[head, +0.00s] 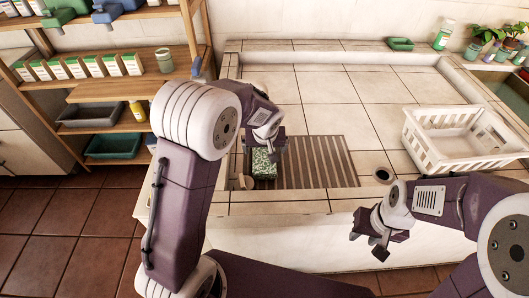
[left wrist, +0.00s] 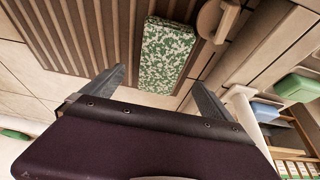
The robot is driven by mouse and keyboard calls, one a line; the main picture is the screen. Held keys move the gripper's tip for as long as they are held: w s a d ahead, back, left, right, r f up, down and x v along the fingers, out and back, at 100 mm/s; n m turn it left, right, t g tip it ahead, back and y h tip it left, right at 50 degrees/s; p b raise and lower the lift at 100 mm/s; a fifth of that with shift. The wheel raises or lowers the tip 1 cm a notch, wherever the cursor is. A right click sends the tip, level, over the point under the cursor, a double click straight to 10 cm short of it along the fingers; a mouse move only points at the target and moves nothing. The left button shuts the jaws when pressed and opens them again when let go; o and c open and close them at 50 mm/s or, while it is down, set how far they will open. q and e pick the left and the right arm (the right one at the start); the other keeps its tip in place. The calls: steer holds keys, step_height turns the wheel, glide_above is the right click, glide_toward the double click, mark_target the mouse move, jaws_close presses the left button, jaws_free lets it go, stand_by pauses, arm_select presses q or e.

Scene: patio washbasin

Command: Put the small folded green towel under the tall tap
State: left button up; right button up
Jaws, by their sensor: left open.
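The folded towel (head: 263,164), green with a pale mottled pattern, lies on the left end of the brown slatted rack (head: 320,160). In the left wrist view the towel (left wrist: 166,55) lies ahead of my fingers, roughly between their lines. My left gripper (head: 266,146) is open and empty, just behind and above the towel; its fingers (left wrist: 158,88) are apart and not on it. My right gripper (head: 367,244) is empty, with its fingers apart, in front of the counter edge. I cannot make out a tall tap in either view.
A round wooden-looking object (head: 246,182) lies beside the towel. A white basket (head: 430,143) and a round dark hole (head: 383,175) are to the right. A green dish (head: 400,44), bottle (head: 443,36) and plants stand at the back. Wooden shelves (head: 115,88) stand left.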

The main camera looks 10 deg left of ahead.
arm_select(q)
steer(key=s+a+m+g, duration=0.1)
steer(key=s, duration=0.6)
steer(key=s+a+f+m+g+h, duration=0.1)
steer(key=s, duration=0.6)
steer(key=s+a+g, duration=0.1)
steer(key=s, duration=0.6)
steer(key=shift+s+a+f+m, duration=0.15)
steer(key=shift+s+a+m, duration=0.1)
steer(key=shift+s+m, duration=0.15)
steer(key=shift+w, duration=0.2)
steer(key=shift+p, duration=0.3)
step_height(320, 180, up, 7)
steer(key=p, duration=0.7)
steer(key=shift+r, duration=0.2)
